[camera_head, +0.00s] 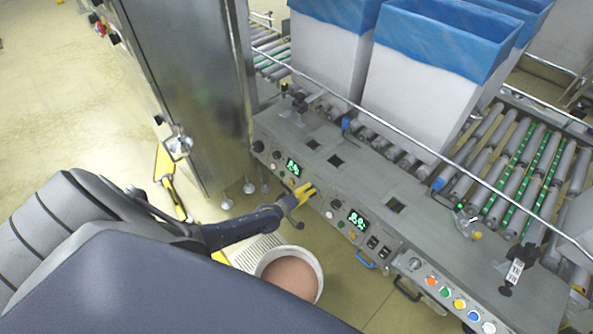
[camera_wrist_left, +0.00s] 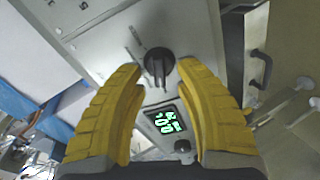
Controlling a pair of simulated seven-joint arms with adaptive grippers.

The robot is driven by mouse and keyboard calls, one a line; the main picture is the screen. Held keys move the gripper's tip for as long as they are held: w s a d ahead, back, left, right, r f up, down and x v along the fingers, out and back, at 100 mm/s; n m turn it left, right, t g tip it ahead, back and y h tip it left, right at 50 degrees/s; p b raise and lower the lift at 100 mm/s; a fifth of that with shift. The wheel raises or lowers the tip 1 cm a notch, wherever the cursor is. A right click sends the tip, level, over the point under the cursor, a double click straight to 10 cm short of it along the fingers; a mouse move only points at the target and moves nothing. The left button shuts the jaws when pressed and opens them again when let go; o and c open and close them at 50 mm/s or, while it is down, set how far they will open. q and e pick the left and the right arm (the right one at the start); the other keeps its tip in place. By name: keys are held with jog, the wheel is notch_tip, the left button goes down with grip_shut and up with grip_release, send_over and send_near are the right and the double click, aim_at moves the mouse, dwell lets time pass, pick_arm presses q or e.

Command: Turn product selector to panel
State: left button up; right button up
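A black rotary knob (camera_wrist_left: 159,63), which looks like the product selector, sits on the grey control panel (camera_wrist_left: 92,30) in the left wrist view. My left gripper (camera_wrist_left: 158,72) has its two yellow fingers spread, one on each side of the knob. I cannot tell whether they touch it. In the head view the left gripper (camera_head: 301,191) is at the front face of the panel (camera_head: 375,190), between two green-lit displays, and hides the knob. A green-lit display (camera_wrist_left: 165,122) shows between the fingers in the wrist view. My right gripper is not in view.
Several coloured buttons (camera_head: 445,292) line the panel's right part, with a blue handle (camera_head: 365,260) below its front. A metal cabinet (camera_head: 185,75) stands at the left. White boxes with blue liners (camera_head: 435,40) stand behind, beside a roller conveyor (camera_head: 515,170). A round bin (camera_head: 290,272) is below.

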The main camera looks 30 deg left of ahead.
pick_arm(q)
jog(key=v, duration=1.1)
jog(key=shift+s+a+r, duration=0.1)
jog(key=shift+s+r, duration=0.05)
